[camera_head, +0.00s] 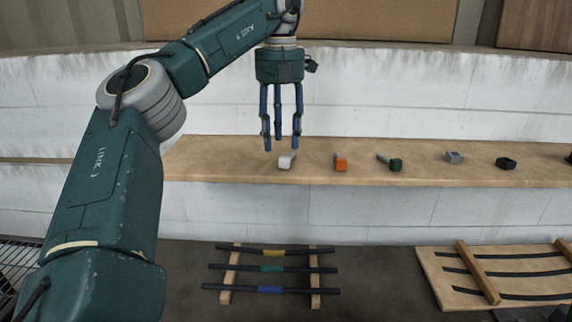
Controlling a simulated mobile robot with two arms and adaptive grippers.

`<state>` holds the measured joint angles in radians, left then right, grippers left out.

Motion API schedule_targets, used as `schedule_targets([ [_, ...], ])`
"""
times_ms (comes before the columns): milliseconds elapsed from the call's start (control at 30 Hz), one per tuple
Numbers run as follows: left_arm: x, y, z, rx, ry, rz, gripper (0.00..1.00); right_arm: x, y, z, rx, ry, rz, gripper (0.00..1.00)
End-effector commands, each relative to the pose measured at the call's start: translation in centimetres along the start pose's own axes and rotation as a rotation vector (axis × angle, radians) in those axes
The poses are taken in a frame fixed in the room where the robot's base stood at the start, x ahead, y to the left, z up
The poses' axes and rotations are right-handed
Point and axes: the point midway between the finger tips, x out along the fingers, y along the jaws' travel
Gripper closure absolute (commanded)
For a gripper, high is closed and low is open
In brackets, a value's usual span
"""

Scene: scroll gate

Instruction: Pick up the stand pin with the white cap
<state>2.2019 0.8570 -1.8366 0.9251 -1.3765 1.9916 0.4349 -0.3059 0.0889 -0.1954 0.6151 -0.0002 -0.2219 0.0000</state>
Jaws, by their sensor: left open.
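The stand pin with the white cap (286,161) lies on the wooden shelf (215,165), the leftmost of a row of small items. Its cap faces the front. My left gripper (281,143) points down just above and behind it, with its blue fingers apart and nothing between them. I cannot tell whether a fingertip touches the pin. My right gripper is not in view.
To the right on the shelf lie an orange-capped pin (340,163), a green-capped pin (394,163), a grey piece (454,157) and a black piece (506,163). Below, a wooden rack (234,258) holds dark rods with coloured bands.

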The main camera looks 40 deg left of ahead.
Motion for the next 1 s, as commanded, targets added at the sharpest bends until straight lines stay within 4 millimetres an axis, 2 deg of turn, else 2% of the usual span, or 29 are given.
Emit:
schedule_targets([
  [200, 2.1, -0.4, 0.3, 0.002, 0.002, 0.002, 0.58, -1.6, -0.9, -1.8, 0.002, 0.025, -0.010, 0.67],
  [400, 4.8, -0.5, 0.4, 0.002, 0.001, 0.000, 0.58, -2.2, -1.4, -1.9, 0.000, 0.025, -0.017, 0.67],
  [667, 5.3, -0.6, 0.5, 0.001, -0.001, -0.002, 0.58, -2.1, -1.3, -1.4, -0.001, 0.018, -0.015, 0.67],
  [767, 5.3, -0.6, 0.5, 0.001, -0.001, -0.002, 0.74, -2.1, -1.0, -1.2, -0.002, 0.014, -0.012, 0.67],
  [900, 5.3, -0.6, 0.5, 0.001, -0.001, -0.002, 1.00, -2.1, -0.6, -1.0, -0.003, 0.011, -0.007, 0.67],
  [1000, 5.2, -0.6, 0.5, 0.001, -0.002, -0.002, 1.00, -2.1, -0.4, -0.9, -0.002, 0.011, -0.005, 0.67],
])
